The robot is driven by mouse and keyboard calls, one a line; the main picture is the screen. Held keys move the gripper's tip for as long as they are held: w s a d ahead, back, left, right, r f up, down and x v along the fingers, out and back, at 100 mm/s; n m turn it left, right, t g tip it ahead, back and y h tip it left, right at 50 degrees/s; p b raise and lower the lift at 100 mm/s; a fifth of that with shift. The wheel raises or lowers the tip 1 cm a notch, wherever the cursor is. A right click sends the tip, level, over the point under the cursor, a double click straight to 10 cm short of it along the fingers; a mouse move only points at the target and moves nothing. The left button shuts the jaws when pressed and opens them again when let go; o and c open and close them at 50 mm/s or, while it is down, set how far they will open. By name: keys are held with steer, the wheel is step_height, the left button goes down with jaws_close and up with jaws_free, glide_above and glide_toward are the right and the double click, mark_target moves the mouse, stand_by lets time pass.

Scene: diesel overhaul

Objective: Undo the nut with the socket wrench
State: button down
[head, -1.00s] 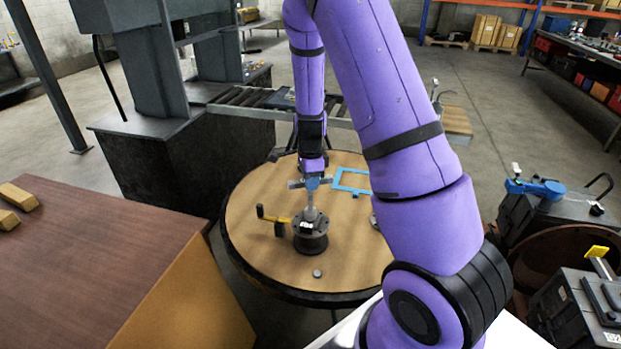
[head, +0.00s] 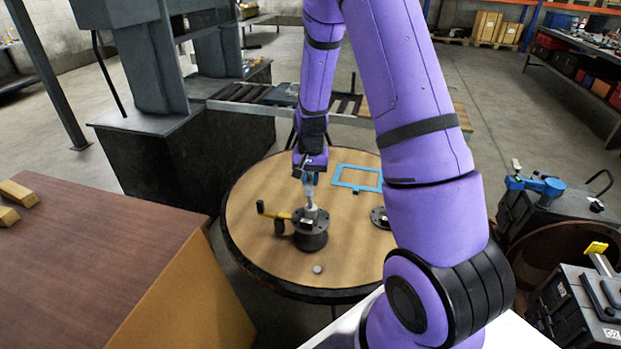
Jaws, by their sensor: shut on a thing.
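My gripper (head: 310,178) points down above the round table (head: 252,188) and is shut on an upright grey tool, which I take for the socket wrench (head: 309,198). The tool's lower end meets the top of a dark round flanged part (head: 311,236) that stands on the table. The nut is not visible; the tool and the flange top hide that spot. A yellow handle with black ends (head: 277,217) sticks out to the left at the flanged part.
A blue rectangular frame (head: 357,189) lies on the table behind and right. A dark disc-like part (head: 380,217) sits partly behind my arm. A small grey piece (head: 317,269) lies near the front edge. A brown-topped bench (head: 105,250) stands at left.

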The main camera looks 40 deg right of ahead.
steer(key=n, duration=0.6)
steer(key=shift+r, duration=0.1)
steer(key=n, duration=0.9)
steer(key=shift+n, duration=0.3)
steer(key=n, duration=0.4)
